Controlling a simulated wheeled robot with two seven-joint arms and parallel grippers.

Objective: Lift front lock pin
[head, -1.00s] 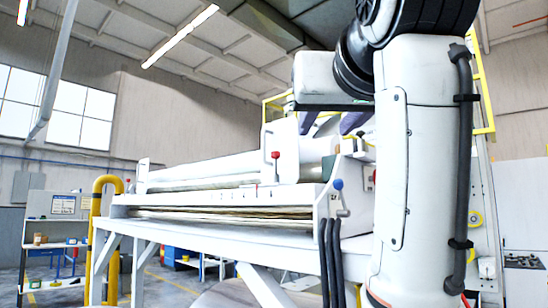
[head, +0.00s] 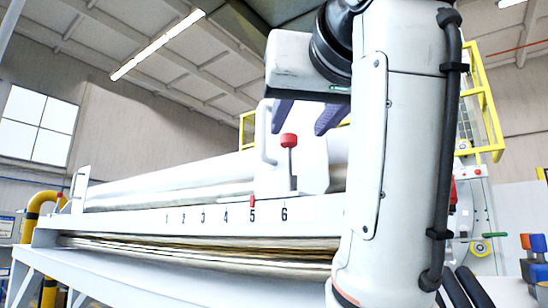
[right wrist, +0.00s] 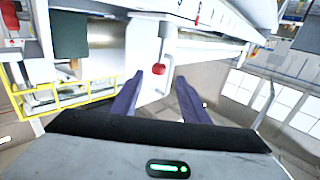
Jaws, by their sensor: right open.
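The lock pin with a red knob (head: 289,140) stands upright at the face of a white block (head: 312,165) on the machine. My right gripper (head: 307,116) hangs above and slightly right of the knob in the head view, with its two dark purple fingers apart and empty. In the right wrist view the red knob (right wrist: 158,69) shows between the open fingertips of the right gripper (right wrist: 159,78), apart from both. Its grey stem shows above it there. Whether the fingers are level with the knob in depth is hard to tell. My left gripper is not in view.
The long white machine (head: 140,222) carries a pale roll (head: 170,185) and a numbered scale with a red marker (head: 252,201). Yellow railing (head: 480,95) stands behind my right arm. Red, blue and orange handles (head: 530,243) show at the right edge.

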